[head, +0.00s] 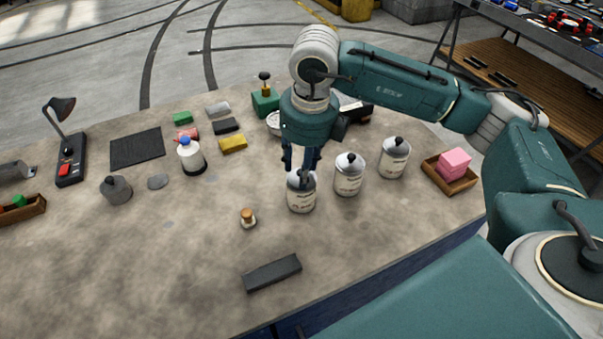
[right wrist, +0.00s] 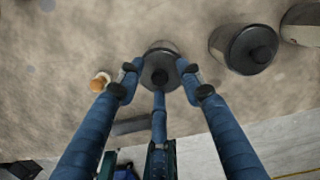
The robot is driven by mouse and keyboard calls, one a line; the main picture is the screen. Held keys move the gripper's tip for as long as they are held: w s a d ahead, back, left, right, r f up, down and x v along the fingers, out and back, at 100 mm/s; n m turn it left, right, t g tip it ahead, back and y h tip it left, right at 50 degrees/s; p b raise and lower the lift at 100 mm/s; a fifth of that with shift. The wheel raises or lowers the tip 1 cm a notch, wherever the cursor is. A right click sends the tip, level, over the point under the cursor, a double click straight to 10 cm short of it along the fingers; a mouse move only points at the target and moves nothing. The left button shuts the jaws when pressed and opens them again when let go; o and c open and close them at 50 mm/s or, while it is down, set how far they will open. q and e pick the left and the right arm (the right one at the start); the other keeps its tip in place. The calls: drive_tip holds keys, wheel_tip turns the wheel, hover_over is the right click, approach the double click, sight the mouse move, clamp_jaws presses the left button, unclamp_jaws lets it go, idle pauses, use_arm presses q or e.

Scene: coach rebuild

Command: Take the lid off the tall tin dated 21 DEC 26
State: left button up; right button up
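Three tall pale tins with dark knobbed lids stand in a row: a left tin (head: 301,198), a middle tin (head: 349,180) and a right tin (head: 393,160). Their labels are too small to read, so I cannot tell which bears 21 DEC 26. My right gripper (head: 302,172) points down over the left tin. In the right wrist view its fingers (right wrist: 160,78) are spread, with the left tin's dark lid (right wrist: 160,62) and knob between and below them. I see a gap on each side of the knob. My left gripper is not in view.
A small cork-topped jar (head: 248,217) stands left of the left tin, and a dark bar (head: 272,273) lies nearer the front edge. A wooden tray (head: 437,184) with pink blocks is at right. A white bottle (head: 190,157) stands at left. The front-left tabletop is clear.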

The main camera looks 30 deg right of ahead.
drive_tip(key=shift+c, duration=0.5)
clamp_jaws()
drive_tip(key=shift+r, duration=0.15)
